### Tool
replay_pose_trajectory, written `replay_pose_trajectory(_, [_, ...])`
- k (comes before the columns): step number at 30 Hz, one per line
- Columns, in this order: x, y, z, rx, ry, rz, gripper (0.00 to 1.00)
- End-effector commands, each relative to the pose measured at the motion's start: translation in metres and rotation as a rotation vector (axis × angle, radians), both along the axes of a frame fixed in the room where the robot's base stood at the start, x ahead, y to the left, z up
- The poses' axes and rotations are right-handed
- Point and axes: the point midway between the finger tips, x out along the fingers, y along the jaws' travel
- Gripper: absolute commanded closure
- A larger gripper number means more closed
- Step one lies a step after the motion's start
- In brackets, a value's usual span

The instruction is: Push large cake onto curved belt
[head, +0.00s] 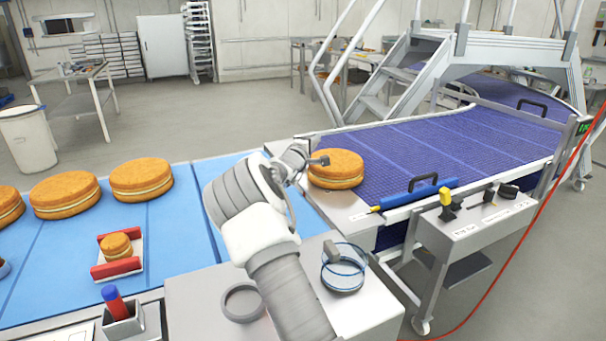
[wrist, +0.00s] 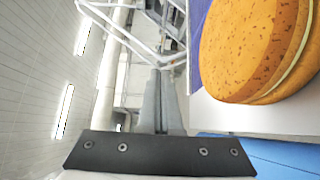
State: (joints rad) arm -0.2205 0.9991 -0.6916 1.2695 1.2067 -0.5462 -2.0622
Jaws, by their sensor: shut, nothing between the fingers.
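A large filled cake (head: 336,170) lies flat at the near end of the purple-blue curved belt (head: 430,150), beside the metal transfer plate (head: 340,208). It seems to rest partly on the belt and partly on the plate, but my gripper and the angle hide the exact overlap. My gripper (head: 320,161) is shut and empty, at the cake's upper left edge; I cannot tell if it touches. In the wrist view the closed fingers (wrist: 160,78) stand left of the cake (wrist: 258,45), with a gap between them in the picture.
Several large cakes, one here (head: 142,179), lie on the light blue belt (head: 180,235) at left. A small cake (head: 116,246) sits on a red-ended tray (head: 118,270). A blue-handled tool (head: 425,193) lies along the curved belt's near edge.

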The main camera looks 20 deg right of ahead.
Motion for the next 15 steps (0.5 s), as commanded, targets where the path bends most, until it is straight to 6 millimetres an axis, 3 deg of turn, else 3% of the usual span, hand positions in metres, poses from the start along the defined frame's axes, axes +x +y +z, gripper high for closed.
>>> replay_pose_trajectory(7, [0.002,0.057,-0.001,0.001,-0.001,0.003,1.00])
replay_pose_trajectory(9, [0.001,0.051,-0.025,-0.002,0.005,-0.002,1.00])
replay_pose_trajectory(15, [0.001,0.052,-0.068,-0.001,0.004,0.000,1.00])
